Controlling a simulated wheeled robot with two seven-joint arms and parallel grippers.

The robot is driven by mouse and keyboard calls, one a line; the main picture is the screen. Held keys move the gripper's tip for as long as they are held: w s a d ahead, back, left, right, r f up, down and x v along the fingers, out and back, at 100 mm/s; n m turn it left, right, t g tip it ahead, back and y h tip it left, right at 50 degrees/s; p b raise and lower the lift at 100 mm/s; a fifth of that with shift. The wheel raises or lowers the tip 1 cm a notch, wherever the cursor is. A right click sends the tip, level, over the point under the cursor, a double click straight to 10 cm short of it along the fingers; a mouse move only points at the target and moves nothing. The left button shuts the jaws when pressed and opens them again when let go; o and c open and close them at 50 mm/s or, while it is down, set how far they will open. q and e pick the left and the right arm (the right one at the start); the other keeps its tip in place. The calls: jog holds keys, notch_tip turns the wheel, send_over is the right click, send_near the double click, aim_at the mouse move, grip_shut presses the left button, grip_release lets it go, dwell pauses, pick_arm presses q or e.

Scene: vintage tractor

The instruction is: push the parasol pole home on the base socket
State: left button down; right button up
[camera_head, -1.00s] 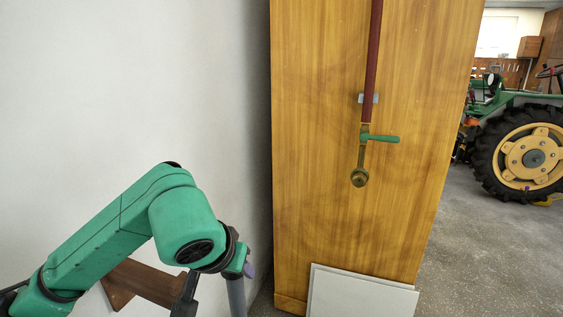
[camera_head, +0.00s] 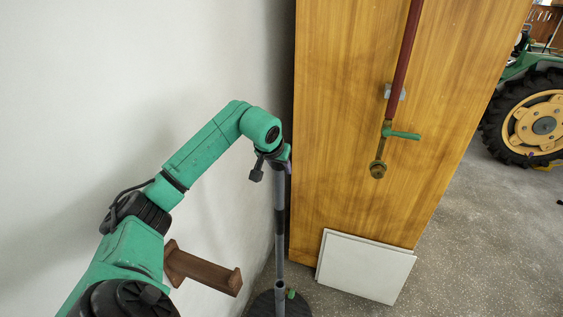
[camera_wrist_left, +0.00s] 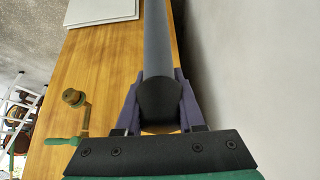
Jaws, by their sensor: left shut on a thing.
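The grey parasol pole (camera_head: 280,215) stands about upright beside the wooden cabinet. My left gripper (camera_head: 284,163) is shut on it near its upper end. In the left wrist view the purple fingers of my left gripper (camera_wrist_left: 159,100) lie on both sides of the pole (camera_wrist_left: 158,45), which runs away from the camera. The dark round base (camera_head: 262,306) is on the floor at the bottom edge, partly cut off. My right gripper is not in view.
The wooden cabinet (camera_head: 345,120) stands close right of the pole, with a red-and-brass crank rod (camera_head: 405,50) on it. Pale panels (camera_head: 365,268) lean against its foot. A white wall is at the left. A brown wooden bracket (camera_head: 200,270) is below my arm. Open floor lies right.

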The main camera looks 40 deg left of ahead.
aim_at(281, 207)
pick_arm(q)
jog(key=shift+s+a+f, duration=0.1)
notch_tip(281, 207, down, 4)
jog(key=b, duration=0.2)
jog(key=shift+b, duration=0.35)
jog(key=shift+f, duration=0.4)
jog(key=shift+f+b, duration=0.5)
jog(key=shift+b, duration=0.1)
jog(key=shift+f+b, duration=1.2)
jog(key=shift+f, duration=0.6)
jog(key=shift+f+b, duration=2.25)
jog(key=shift+f, duration=0.95)
jog(key=shift+c, duration=2.2)
grip_release()
